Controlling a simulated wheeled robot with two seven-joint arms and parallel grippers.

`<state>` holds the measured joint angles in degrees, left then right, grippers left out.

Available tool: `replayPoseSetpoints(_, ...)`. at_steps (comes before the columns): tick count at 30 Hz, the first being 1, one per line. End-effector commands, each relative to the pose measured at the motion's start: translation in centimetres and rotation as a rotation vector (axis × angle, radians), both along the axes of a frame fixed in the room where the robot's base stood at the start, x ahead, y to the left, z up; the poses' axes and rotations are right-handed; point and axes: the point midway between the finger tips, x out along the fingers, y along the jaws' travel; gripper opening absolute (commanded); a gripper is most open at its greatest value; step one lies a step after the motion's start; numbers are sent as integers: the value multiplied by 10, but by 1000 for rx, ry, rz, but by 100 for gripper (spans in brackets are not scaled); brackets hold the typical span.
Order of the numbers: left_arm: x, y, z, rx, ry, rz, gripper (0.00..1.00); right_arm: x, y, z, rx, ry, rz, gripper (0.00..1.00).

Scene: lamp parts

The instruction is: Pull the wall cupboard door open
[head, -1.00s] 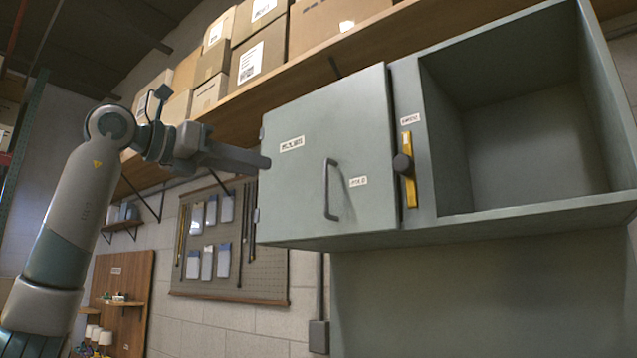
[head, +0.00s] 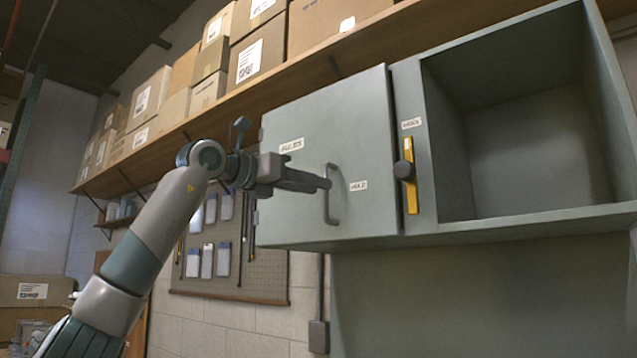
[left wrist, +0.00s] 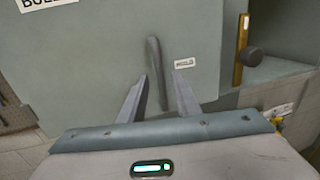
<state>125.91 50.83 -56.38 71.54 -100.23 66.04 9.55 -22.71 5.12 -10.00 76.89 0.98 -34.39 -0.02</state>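The grey-green wall cupboard door (head: 300,215) appears closed in the head view, with a dark bar handle (head: 331,210) toward its right side. My left gripper (head: 326,183) is at the upper part of the handle. In the left wrist view the left gripper (left wrist: 160,80) has its two fingers apart, one on each side of the handle (left wrist: 157,65), over the door face (left wrist: 110,60). I cannot tell whether the fingers touch the handle. My right gripper is not in view.
A yellow bar with a dark knob (head: 406,172) is on the frame right of the door. An empty open compartment (head: 530,150) lies further right. A wooden shelf with boxes (head: 330,25) runs above. A pegboard (head: 240,270) hangs at lower left.

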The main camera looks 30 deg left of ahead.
Motion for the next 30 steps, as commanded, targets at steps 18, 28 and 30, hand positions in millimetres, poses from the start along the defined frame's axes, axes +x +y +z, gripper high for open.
replayPoseSetpoints(18,21,-6,0,0,0,0,20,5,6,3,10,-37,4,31)
replayPoseSetpoints(28,20,-5,0,0,0,-1,0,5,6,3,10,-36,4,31)
replayPoseSetpoints(30,20,-5,0,0,0,-4,0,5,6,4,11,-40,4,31)
